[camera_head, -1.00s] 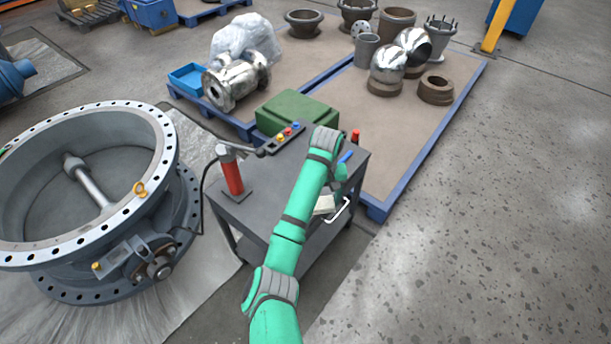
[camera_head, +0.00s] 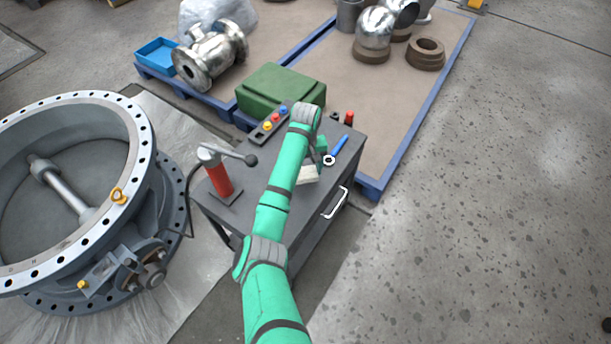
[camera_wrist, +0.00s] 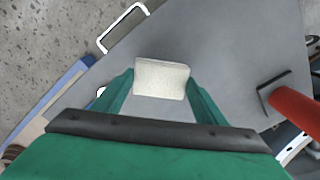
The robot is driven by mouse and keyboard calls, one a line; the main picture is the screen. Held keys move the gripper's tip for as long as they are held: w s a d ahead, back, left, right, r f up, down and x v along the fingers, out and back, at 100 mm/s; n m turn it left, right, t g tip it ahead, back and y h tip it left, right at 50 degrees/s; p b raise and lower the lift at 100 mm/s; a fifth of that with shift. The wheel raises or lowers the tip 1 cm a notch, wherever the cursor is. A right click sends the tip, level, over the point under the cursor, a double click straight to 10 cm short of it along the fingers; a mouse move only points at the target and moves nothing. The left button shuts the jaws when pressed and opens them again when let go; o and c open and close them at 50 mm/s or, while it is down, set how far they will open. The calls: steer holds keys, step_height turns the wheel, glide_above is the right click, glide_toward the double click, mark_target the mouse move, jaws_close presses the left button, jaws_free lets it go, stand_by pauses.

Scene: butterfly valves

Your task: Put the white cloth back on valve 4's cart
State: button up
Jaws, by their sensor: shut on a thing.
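The white cloth (camera_wrist: 162,78) is a small pale block-like pad between the two green fingers of my gripper (camera_wrist: 160,95) in the wrist view. My gripper is shut on it. In the head view the cloth (camera_head: 308,174) shows partly beside my green arm, over the grey top of the cart (camera_head: 262,190). The cart top (camera_wrist: 215,50) also fills much of the wrist view below the cloth. I cannot tell whether the cloth touches the top. The gripper fingers are mostly hidden behind my arm in the head view.
A large valve (camera_head: 80,190) stands left. The floor at right is clear.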

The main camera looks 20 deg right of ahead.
mark_target(306, 173)
steer(key=shift+f, duration=2.05)
steer(key=shift+s+f, duration=0.1)
steer(key=shift+f, duration=0.05)
steer(key=o, duration=0.9)
steer(key=shift+o, duration=0.2)
step_height(306, 173, up, 12)
steer(key=shift+r, duration=0.2)
